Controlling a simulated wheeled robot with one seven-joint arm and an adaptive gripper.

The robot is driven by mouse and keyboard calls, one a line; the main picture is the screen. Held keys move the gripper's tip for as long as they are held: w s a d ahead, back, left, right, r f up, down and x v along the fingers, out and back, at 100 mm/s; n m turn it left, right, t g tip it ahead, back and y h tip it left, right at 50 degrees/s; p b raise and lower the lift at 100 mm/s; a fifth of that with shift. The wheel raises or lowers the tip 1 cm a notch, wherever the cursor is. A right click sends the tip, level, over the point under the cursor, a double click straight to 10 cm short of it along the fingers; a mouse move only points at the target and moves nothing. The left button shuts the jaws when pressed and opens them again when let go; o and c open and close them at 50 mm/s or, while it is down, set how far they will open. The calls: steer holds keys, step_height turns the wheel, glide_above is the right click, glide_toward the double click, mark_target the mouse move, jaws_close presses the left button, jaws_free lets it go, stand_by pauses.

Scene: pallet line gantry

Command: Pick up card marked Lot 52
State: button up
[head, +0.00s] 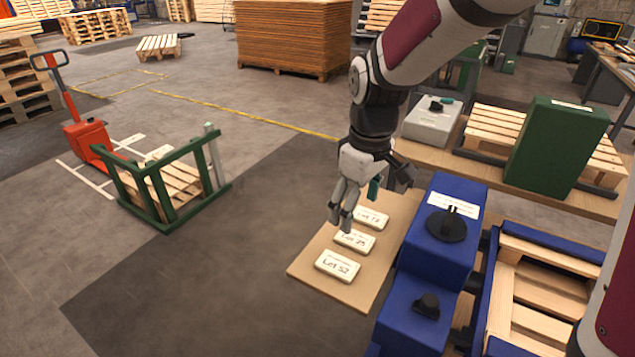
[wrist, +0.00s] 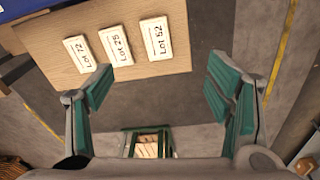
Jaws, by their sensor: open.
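The card marked Lot 52 (head: 338,265) is a white block with dark lettering, lying flat nearest the front edge of a wooden board (head: 302,270). In the wrist view the Lot 52 card (wrist: 155,38) is the rightmost of three. The Lot 25 card (head: 354,241) lies in the middle and the Lot 72 card (head: 371,218) is farthest back. My gripper (head: 368,205) is open and empty above the board, over the back and middle cards. In the wrist view its green-padded fingers (wrist: 160,92) are wide apart, with the cards beyond them.
A blue machine housing (head: 432,255) with black knobs stands right beside the board. A tall green box (head: 555,148) and a grey control box (head: 432,122) are behind it. A green-framed pallet stand (head: 165,215) is on the floor at left. The floor in front of the board is clear.

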steer(key=w+a+f+n+g, duration=0.1)
steer(key=w+a+f+n, duration=0.2)
steer(key=f, duration=0.5)
glide_above(337, 264)
steer(key=shift+m, duration=0.3)
steer(key=f, duration=0.8)
steer(key=shift+s+a, duration=0.25)
steer(key=shift+s, duration=0.05)
steer(key=shift+w+d+f, duration=0.15)
steer(key=shift+f, duration=1.25)
steer(key=shift+w+d+f, duration=0.15)
steer(key=shift+f, duration=1.25)
steer(key=shift+c, duration=0.3)
steer(key=c, duration=1.2)
